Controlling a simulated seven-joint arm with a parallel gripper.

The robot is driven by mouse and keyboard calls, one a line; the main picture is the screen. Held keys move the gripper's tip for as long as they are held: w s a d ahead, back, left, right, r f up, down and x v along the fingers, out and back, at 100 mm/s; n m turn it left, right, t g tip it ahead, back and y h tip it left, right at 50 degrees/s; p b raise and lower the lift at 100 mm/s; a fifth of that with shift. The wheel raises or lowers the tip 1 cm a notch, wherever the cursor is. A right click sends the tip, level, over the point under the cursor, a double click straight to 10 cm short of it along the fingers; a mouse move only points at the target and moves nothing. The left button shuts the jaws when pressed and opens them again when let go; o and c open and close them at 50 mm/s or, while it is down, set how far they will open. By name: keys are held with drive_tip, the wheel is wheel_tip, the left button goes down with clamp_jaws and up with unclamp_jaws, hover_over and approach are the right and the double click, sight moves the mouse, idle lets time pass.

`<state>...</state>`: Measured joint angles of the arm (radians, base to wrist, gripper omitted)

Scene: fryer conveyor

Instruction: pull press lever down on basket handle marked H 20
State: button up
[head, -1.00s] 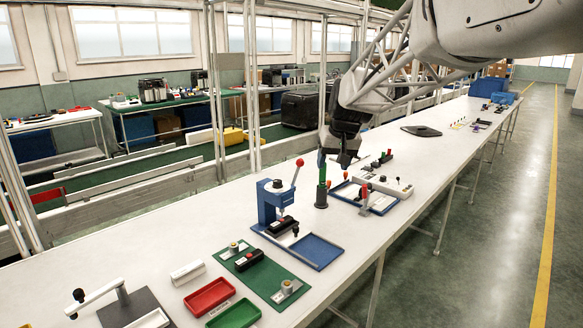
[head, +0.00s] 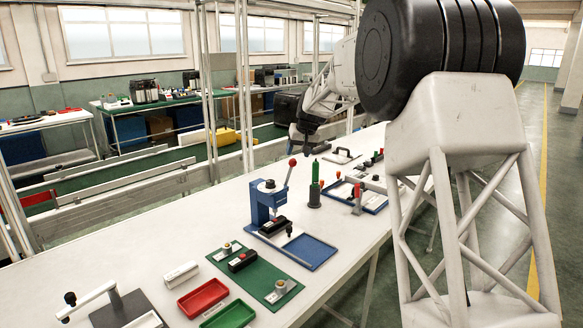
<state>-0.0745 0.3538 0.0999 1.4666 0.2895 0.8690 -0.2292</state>
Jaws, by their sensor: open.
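The blue press (head: 262,203) stands on the white table at the middle of the head view. Its lever (head: 288,176) points up and slightly right, with a red ball (head: 292,162) at its top. A black handle (head: 272,226) lies at the press base, beneath the press head; its marking is too small to read. Another black handle (head: 241,262) lies on the green mat. My gripper (head: 299,144) is open and empty, above and beyond the press at the table's far side, apart from the lever. Its fingertips are small and dark here.
The blue tray (head: 309,252) sits right of the press. Red (head: 203,296) and green (head: 229,314) trays and a grey stand (head: 124,308) are nearer. My arm covers the table's right side.

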sight(293, 161)
drive_tip(key=shift+w+a+f, duration=0.15)
drive_tip(key=shift+w+f, duration=0.05)
drive_tip(key=shift+w, duration=0.4)
drive_tip(key=shift+f, duration=0.1)
drive_tip(key=shift+x, duration=3.8)
clamp_jaws()
